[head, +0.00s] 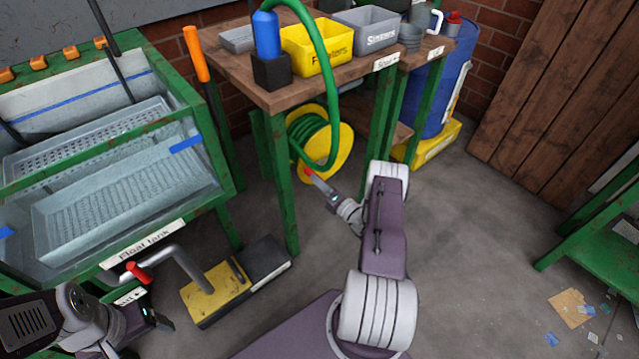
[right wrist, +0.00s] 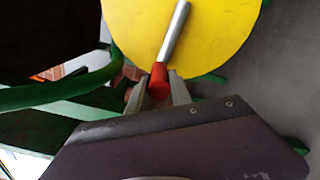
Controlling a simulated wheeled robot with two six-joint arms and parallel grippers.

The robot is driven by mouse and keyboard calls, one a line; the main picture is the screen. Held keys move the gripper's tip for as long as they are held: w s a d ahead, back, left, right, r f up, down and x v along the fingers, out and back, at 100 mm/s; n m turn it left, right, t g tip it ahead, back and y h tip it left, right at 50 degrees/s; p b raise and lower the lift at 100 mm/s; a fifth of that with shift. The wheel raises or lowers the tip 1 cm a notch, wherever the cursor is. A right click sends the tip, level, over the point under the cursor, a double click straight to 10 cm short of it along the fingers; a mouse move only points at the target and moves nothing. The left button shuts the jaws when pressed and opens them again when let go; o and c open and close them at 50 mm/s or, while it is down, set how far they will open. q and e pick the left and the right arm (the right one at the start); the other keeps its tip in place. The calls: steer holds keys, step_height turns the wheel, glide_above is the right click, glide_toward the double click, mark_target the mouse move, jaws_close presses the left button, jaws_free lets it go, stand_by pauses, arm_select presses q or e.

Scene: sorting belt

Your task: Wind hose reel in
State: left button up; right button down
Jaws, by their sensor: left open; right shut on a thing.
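The hose reel (head: 343,152) has yellow discs with green hose wound between them and stands under the wooden table. Its yellow disc (right wrist: 190,45) fills the top of the right wrist view. A grey crank with a red handle (right wrist: 159,80) lies in front of the disc. My right gripper (right wrist: 158,90) is shut on the red handle, seen between its two fingers. In the head view my right gripper (head: 312,176) is at the reel's lower left edge. The green hose (head: 330,80) loops over the tabletop down to the reel. My left gripper (head: 150,325) is open and empty at the lower left.
The float tank (head: 120,255) with grey trays stands left, with a red-handled lever (head: 138,273) at its front. A yellow pedal (head: 215,290) lies on the floor. A blue barrel (head: 447,90) stands behind the table. The floor at right is mostly clear, with scattered scraps (head: 570,305).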

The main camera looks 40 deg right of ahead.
steer(key=r+m+p, duration=0.1)
steer(key=r+m, duration=0.1)
steer(key=d+r+m+p, duration=0.1)
steer(key=r+m, duration=0.1)
steer(key=shift+d+r+m+p, duration=0.2)
steer(key=shift+r+m+p, duration=0.1)
steer(key=shift+r, duration=0.05)
steer(key=shift+w+d+r+m+p, duration=0.15)
steer(key=shift+d+r+m+p, duration=0.5)
steer(key=shift+d+r+m, duration=0.8)
steer(key=shift+a+r, duration=0.1)
steer(key=shift+r, duration=0.05)
steer(key=c, duration=1.2)
jaws_free()
steer(key=shift+o, duration=0.2)
steer(key=s+p, duration=0.2)
steer(key=s, duration=0.7)
steer(key=shift+d+p, duration=0.3)
steer(key=shift+p, duration=0.05)
